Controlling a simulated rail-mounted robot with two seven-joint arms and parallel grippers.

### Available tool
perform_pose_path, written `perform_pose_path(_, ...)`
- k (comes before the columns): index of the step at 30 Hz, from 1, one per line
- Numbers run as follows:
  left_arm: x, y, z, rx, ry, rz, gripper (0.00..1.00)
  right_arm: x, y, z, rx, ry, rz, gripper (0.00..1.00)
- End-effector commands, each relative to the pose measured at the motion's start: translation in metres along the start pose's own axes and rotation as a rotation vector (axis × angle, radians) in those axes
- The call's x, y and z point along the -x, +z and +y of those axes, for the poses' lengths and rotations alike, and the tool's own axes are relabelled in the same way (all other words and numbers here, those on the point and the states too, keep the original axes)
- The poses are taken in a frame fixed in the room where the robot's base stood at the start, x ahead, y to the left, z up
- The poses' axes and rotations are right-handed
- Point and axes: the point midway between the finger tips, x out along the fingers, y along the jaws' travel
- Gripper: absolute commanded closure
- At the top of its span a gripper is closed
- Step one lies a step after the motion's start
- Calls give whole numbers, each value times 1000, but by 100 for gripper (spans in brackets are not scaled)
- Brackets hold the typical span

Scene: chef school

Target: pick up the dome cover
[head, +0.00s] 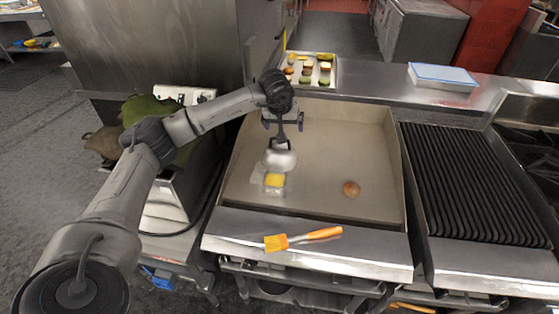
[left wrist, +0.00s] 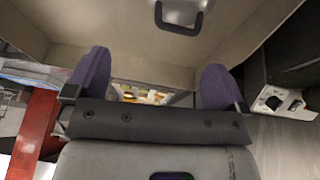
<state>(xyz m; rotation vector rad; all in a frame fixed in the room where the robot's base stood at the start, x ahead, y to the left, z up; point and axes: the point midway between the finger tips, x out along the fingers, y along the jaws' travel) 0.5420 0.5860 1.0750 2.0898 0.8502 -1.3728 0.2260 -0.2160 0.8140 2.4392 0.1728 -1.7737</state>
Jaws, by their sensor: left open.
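The dome cover (head: 279,159) is a silver dome with a dark handle on top, standing on the left part of the flat griddle (head: 325,130). My left gripper (head: 283,122) is open and empty, just above the dome. In the left wrist view, its two purple-padded fingers stand wide apart around the gripper opening (left wrist: 157,85). The dome cover's dark U-shaped handle (left wrist: 181,29) shows at the top of that view, beyond the fingers and not between them. I see no contact with the handle. My right gripper is not in view.
A yellow square (head: 274,180) lies at the dome's near side. A round brown item (head: 351,188) is on the griddle to the right. An orange-handled brush (head: 305,238) lies on the front ledge. A food tray (head: 333,82) is behind, and a ribbed grill (head: 470,185) at right.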

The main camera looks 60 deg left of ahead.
Motion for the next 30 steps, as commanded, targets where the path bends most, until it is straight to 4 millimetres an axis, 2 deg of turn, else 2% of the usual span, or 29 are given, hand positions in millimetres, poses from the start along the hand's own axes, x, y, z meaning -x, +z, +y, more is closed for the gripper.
perform_pose_path(3, -8, -6, -17, -8, -57, 11, 0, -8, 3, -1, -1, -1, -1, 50)
perform_pose_path(6, -22, -8, -22, -10, -73, 13, 0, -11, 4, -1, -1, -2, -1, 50)
perform_pose_path(15, -69, -9, -25, -10, -70, 12, 0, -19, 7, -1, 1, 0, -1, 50)
perform_pose_path(25, -88, -9, -27, -10, -69, 12, 0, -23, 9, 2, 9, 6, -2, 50)
perform_pose_path(30, -112, -8, -29, -10, -68, 11, 0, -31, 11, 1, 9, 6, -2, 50)
